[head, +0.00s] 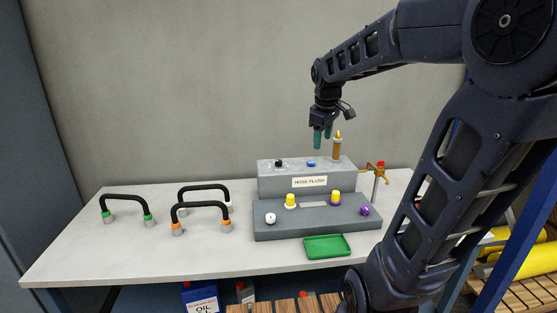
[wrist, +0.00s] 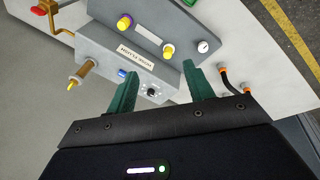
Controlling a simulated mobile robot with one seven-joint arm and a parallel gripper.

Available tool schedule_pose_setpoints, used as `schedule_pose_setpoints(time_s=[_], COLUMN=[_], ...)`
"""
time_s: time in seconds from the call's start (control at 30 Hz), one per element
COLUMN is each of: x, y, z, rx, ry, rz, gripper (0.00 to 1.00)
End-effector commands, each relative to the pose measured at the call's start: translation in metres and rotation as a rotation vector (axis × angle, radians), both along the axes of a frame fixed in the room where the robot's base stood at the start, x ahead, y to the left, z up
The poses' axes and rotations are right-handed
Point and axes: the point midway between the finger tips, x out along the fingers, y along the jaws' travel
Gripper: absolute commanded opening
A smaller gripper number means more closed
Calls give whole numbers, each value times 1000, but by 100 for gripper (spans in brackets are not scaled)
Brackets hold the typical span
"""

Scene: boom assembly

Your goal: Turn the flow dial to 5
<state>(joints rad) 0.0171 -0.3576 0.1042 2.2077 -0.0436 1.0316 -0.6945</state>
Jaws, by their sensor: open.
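The flow dial looks to be the small black knob (head: 278,162) on top of the grey HOSE FLUSH box (head: 270,185), at its left end. In the wrist view the black dial (wrist: 152,91) shows with pale marks around it; its reading is too small to make out. My gripper (head: 322,142) is open and empty, its green fingers pointing down above the box. In the head view it is up and to the right of the dial. In the wrist view the dial lies between the two green fingers (wrist: 162,75), apart from both.
A blue button (head: 311,164) and an upright brown fitting (head: 337,148) stand on the box, close to my gripper. A lower step holds yellow caps (head: 290,201) and a white round part (head: 270,218). A green tray (head: 327,246) and black hoses (head: 202,206) lie on the table.

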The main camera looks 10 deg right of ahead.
Motion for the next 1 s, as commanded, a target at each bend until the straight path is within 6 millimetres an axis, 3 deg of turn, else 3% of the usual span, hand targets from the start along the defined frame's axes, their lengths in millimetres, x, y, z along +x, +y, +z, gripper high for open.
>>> schedule_pose_setpoints(time_s=[0.27,0.53,1.0], x=[80,155,278], y=[21,43,81], z=[-1,-16,-74], rx=[-87,-142,-171], ry=[81,151,236], rz=[343,682,1273], gripper=[52,52,52])
